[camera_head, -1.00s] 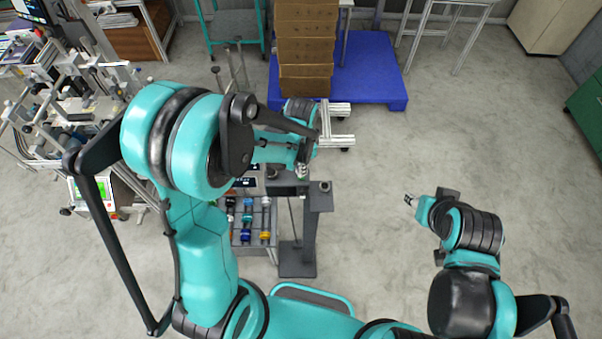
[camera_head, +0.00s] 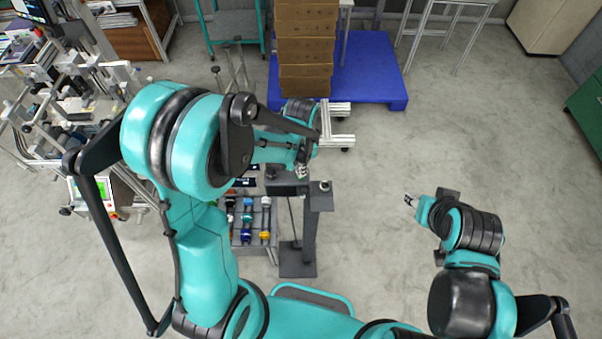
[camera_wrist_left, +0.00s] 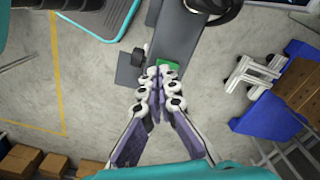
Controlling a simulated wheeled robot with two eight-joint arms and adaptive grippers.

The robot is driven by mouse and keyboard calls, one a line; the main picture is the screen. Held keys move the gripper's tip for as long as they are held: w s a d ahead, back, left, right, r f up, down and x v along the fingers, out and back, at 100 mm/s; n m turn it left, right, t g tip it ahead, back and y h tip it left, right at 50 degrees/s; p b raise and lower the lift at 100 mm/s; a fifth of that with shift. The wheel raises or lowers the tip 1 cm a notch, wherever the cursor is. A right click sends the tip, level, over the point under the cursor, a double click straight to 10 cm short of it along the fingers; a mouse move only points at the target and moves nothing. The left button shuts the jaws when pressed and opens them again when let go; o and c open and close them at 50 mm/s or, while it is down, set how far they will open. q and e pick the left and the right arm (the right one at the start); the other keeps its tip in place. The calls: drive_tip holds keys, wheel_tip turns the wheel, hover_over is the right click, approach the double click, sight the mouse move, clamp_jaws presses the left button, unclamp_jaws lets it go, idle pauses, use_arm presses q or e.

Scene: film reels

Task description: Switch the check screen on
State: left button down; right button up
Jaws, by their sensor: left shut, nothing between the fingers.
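My left gripper (camera_head: 302,172) is above a dark grey stand in the middle of the head view. In the left wrist view the left gripper (camera_wrist_left: 158,72) is shut with nothing between its fingers. Its tips are over or against a small green patch (camera_wrist_left: 168,64) on a dark grey surface (camera_wrist_left: 178,40); I cannot tell whether they touch. A small dark panel with white marks (camera_head: 247,182) shows partly behind my left arm; I cannot tell if it is the check screen. My right gripper (camera_head: 409,199) hangs over bare floor, too small to read.
A grey tray with several colored cylinders (camera_head: 241,238) is beside the dark stand (camera_head: 318,200). A lit green display (camera_head: 82,190) stands at the left by a metal machine. Stacked brown boxes (camera_head: 305,50) stand on a blue pallet (camera_head: 372,75).

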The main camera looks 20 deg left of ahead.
use_arm(q)
drive_tip(key=shift+f+b, duration=0.9)
drive_tip(key=shift+f, duration=0.1)
idle(0.3)
drive_tip(key=shift+r+p, duration=2.4)
drive_tip(key=shift+r, duration=1.2)
drive_tip(key=shift+f, duration=0.1)
drive_tip(key=s+f+n+t+b, duration=0.1)
drive_tip(key=f+b, duration=0.1)
drive_tip(key=b, duration=0.3)
drive_tip(key=s+a+f+n+t+b, duration=0.1)
drive_tip(key=s+f+b, duration=0.1)
drive_tip(key=b, duration=0.3)
drive_tip(key=s+a+f+n+t+b, duration=0.1)
drive_tip(key=f+n+b, duration=0.1)
drive_tip(key=b, duration=0.3)
drive_tip(key=shift+s+a+f+b, duration=0.1)
drive_tip(key=shift+s+a+b, duration=0.15)
drive_tip(key=shift+b, duration=0.1)
drive_tip(key=s+a+f+n+t+b, duration=0.2)
drive_tip(key=s+f+n+t+b, duration=0.2)
drive_tip(key=f+b, duration=0.5)
drive_tip(key=s+b, duration=0.1)
drive_tip(key=b, duration=0.3)
drive_tip(key=shift+s+f+n+b, duration=0.2)
drive_tip(key=shift+s+n+b, duration=0.15)
drive_tip(key=shift+s+n, duration=0.05)
drive_tip(key=shift+a, duration=0.1)
